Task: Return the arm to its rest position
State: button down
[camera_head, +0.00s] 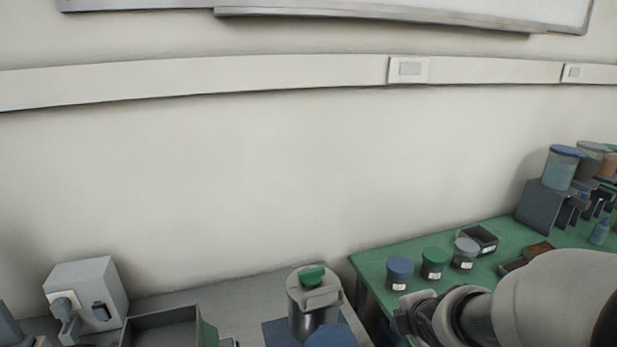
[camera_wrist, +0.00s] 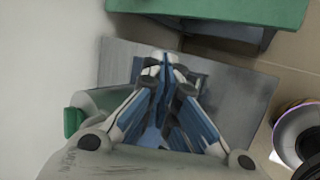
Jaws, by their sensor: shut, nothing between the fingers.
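My gripper (camera_wrist: 163,68) is shut and empty in the wrist view, its blue and white fingers meeting above a grey bench top (camera_wrist: 240,95). In the head view my arm enters at the lower right and its lower part leaves the frame, so the fingertips do not show. A metal canister with a green knob (camera_head: 312,276) stands on the grey bench. A green-capped grey object (camera_wrist: 75,122) lies left of my fingers in the wrist view, partly hidden by the gripper body.
A green bench (camera_head: 375,262) holds several lidded jars, small dark trays and a grey rack (camera_head: 545,206). A grey box (camera_head: 90,290) and an open dark tray (camera_head: 160,322) stand left. The wall is close behind.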

jog(key=s+a+r+m+g, duration=0.1)
jog(key=s+a+r+m, duration=0.2)
jog(key=s+m, duration=0.7)
jog(key=s+a+r+m+g+y, duration=0.1)
jog(key=s+r+m, duration=0.4)
jog(key=s+m, duration=0.5)
jog(key=s+a+g, duration=0.1)
jog(key=s+a, duration=0.1)
jog(key=s, duration=0.1)
jog(key=shift+s+a+r+g, duration=0.25)
jog(key=shift+s+r+g, duration=0.05)
jog(key=shift+s, duration=0.1)
jog(key=c, duration=2.3)
grip_release()
